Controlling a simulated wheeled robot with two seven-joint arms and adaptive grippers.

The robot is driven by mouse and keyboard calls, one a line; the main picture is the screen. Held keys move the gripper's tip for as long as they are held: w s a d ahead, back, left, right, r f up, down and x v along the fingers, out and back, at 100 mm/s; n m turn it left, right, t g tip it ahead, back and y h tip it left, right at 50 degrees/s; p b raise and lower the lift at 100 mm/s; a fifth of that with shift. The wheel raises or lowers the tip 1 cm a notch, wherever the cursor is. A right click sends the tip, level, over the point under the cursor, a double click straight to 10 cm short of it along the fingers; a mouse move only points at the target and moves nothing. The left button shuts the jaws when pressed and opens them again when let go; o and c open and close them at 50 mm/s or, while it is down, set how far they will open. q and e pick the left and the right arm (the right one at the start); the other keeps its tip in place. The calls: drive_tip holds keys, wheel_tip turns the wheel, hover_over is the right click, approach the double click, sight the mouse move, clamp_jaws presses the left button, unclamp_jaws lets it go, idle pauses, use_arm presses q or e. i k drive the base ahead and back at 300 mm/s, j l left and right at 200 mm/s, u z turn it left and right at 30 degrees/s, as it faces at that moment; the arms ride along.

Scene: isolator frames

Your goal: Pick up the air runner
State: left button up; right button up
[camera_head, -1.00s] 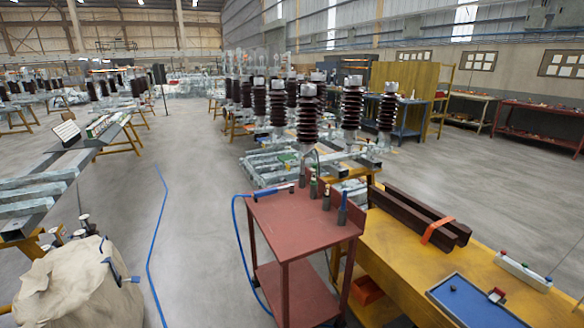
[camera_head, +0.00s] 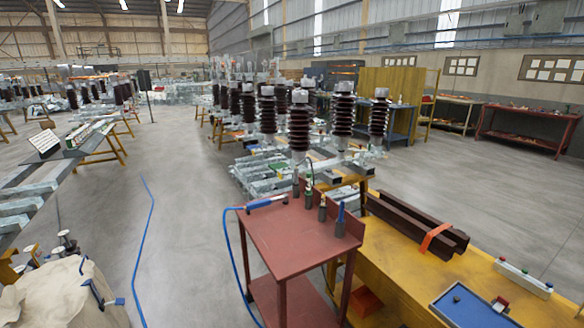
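A blue and dark hand tool (camera_head: 264,201), which looks like the air runner, lies near the far left edge of the red cart's top (camera_head: 290,245). A blue hose (camera_head: 232,240) runs from the tool's left end over the cart's side and down toward the floor. Several upright tools or holders (camera_head: 322,210) stand along the cart's far right side, one with a blue top. Neither of my grippers is in view.
A yellow workbench (camera_head: 400,265) with dark brown beams (camera_head: 410,222) and a blue tray (camera_head: 465,308) adjoins the cart on the right. Brown insulators (camera_head: 300,120) stand behind. A beige sack (camera_head: 55,295) is at lower left.

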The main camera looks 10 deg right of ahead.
sight(262, 203)
drive_tip(key=i+j+z, duration=0.15)
drive_tip(key=i+j, duration=0.15)
drive_tip(key=i+j+z, duration=0.15)
drive_tip(key=i+j, duration=0.25)
drive_tip(key=i+j+z, duration=0.15)
drive_tip(key=i+j, duration=0.25)
drive_tip(key=i+j+z, duration=0.15)
drive_tip(key=i+j, duration=0.15)
drive_tip(key=j, duration=0.15)
drive_tip(key=i+j+z, duration=0.2)
drive_tip(key=j, duration=0.25)
drive_tip(key=i+j+z, duration=0.15)
drive_tip(key=i+j, duration=0.2)
drive_tip(key=j, duration=0.2)
drive_tip(key=i+j+z, duration=0.15)
drive_tip(key=j, duration=0.4)
drive_tip(key=i+j+z, duration=0.15)
drive_tip(key=i+j, duration=0.15)
drive_tip(key=j, duration=0.25)
